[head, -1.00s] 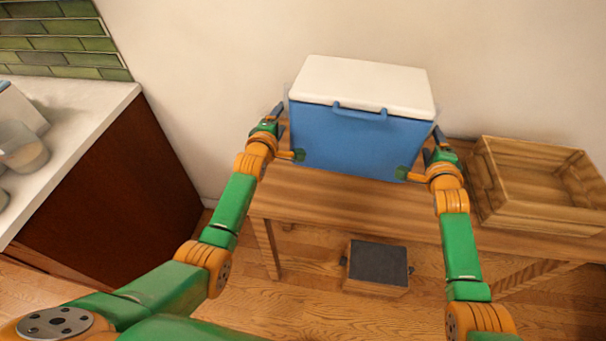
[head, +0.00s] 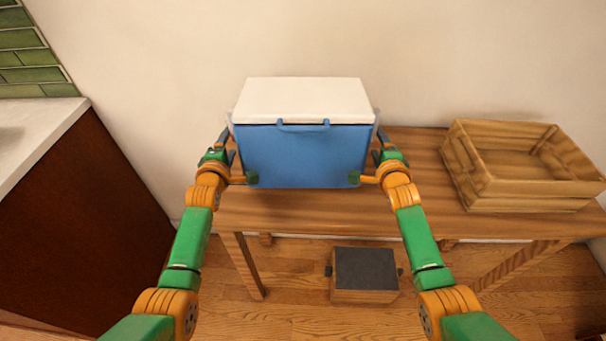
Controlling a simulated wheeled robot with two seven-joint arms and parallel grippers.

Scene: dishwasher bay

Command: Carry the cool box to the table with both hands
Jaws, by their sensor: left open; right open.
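The cool box (head: 303,155) is blue with a white lid (head: 303,100) and a blue handle on its front. It stands upright at the left part of the wooden table (head: 300,212), and its base appears to rest on the tabletop. My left gripper (head: 228,148) is open beside the box's left side. My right gripper (head: 380,147) is open beside its right side. Pale side parts of the box show just above both grippers. I cannot tell whether the fingers touch the box.
A wooden crate (head: 480,196) stands on the table to the right of the box, with bare tabletop between them. A small dark-topped wooden box (head: 365,270) is on the floor under the table's front. A brown cabinet with a pale counter (head: 40,140) stands at the left.

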